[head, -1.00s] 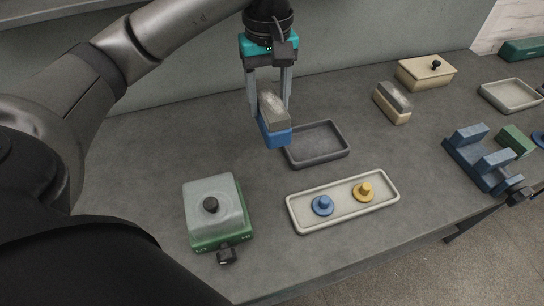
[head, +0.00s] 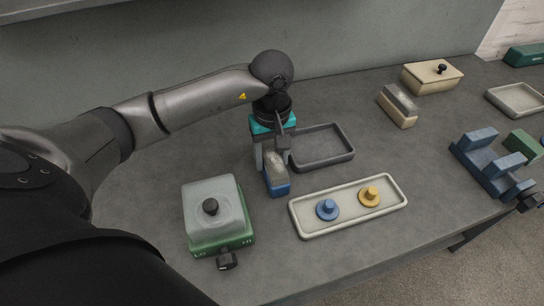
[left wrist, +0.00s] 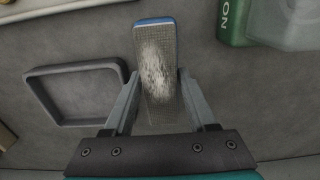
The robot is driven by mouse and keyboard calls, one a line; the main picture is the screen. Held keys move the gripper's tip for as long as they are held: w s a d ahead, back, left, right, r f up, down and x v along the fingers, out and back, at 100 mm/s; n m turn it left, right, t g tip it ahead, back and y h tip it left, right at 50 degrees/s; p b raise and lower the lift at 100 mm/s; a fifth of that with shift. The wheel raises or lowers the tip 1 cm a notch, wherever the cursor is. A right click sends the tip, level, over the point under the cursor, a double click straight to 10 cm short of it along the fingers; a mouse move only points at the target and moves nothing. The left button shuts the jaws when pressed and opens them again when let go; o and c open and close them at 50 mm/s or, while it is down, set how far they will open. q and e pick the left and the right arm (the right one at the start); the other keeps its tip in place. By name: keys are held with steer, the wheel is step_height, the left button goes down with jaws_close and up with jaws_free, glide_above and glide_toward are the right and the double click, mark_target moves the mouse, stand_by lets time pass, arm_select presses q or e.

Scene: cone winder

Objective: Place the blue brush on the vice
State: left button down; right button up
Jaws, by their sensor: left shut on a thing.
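The blue brush (head: 277,186) has a blue body and a grey, whitish-streaked bristle face; it also shows in the left wrist view (left wrist: 155,55). My left gripper (head: 271,163) is shut on it, one finger on each side, pointing down. The brush is between the green-based box and the dark tray, left of the pale tray; I cannot tell its exact height above the bench. The blue vice (head: 487,168), with two raised blocks, stands at the right of the bench, well away from the brush. My right gripper is not in view.
The dark tray (head: 351,157) is empty. The pale tray (head: 336,228) holds a blue and a yellow knobbed piece. A green-based box (head: 219,239) stands front left. A cream brush (head: 398,107), a lidded cream box (head: 432,78) and a green block (head: 523,146) are at right.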

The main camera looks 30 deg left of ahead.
arm_select(q)
steer(key=shift+f, duration=0.2)
steer(key=shift+c, duration=1)
jaws_free()
steer(key=shift+r, duration=0.1)
steer(key=shift+r, duration=0.1)
